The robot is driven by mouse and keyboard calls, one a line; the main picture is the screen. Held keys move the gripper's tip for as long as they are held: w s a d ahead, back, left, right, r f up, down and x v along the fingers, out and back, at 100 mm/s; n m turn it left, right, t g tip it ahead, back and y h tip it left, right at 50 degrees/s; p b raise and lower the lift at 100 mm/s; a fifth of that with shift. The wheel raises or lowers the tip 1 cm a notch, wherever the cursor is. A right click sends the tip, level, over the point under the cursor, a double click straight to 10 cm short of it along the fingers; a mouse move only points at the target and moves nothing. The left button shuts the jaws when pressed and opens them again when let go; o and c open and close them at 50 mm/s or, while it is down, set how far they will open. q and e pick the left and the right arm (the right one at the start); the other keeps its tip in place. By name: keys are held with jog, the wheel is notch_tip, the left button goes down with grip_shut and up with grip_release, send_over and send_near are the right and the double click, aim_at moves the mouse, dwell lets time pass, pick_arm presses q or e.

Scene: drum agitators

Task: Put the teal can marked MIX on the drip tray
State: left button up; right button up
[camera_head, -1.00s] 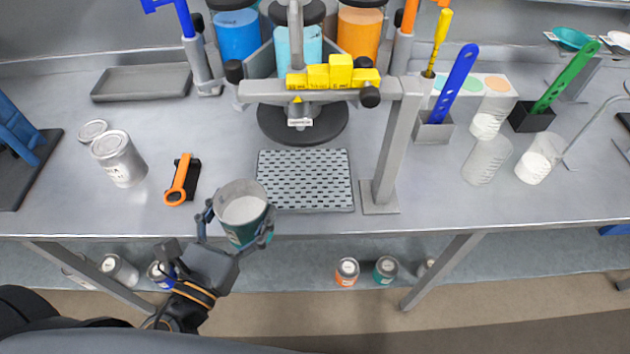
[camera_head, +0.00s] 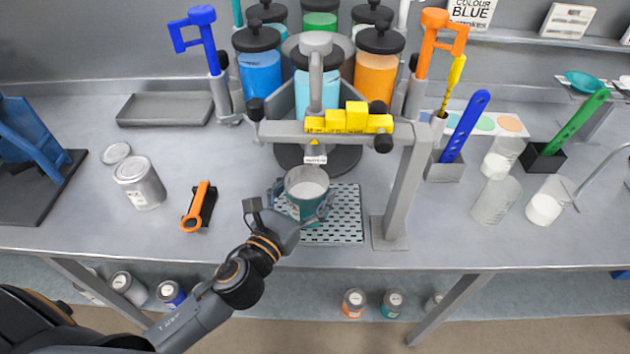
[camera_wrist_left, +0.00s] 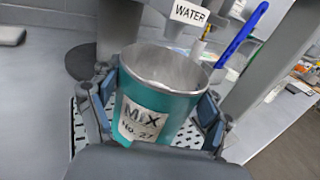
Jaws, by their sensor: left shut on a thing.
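The teal can marked MIX (camera_wrist_left: 145,122) is open at the top, and its label reads MIX No. 27 in the left wrist view. In the head view the can (camera_head: 307,208) is upright over the drip tray (camera_head: 345,215), a perforated grey plate. My left gripper (camera_head: 303,203) is shut around the can, one finger on each side; it also fills the left wrist view (camera_wrist_left: 150,115). The can hides the tray's left part. I cannot tell whether its base touches the tray. My right gripper is not in view.
A dispenser with blue, teal and orange canisters (camera_head: 376,68) stands behind, its WATER-labelled nozzle (camera_wrist_left: 190,12) close above the can's back rim. A grey post (camera_head: 403,190) rises right of the tray.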

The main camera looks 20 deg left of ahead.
aim_at(317, 187)
pick_arm(q)
jog(key=w, duration=0.3)
jog(key=shift+w+d, duration=0.2)
jog(key=shift+d, duration=0.15)
jog(key=shift+f, duration=1.7)
jog(key=shift+f+b, duration=0.15)
jog(key=shift+b, duration=0.2)
jog(key=o, duration=1.4)
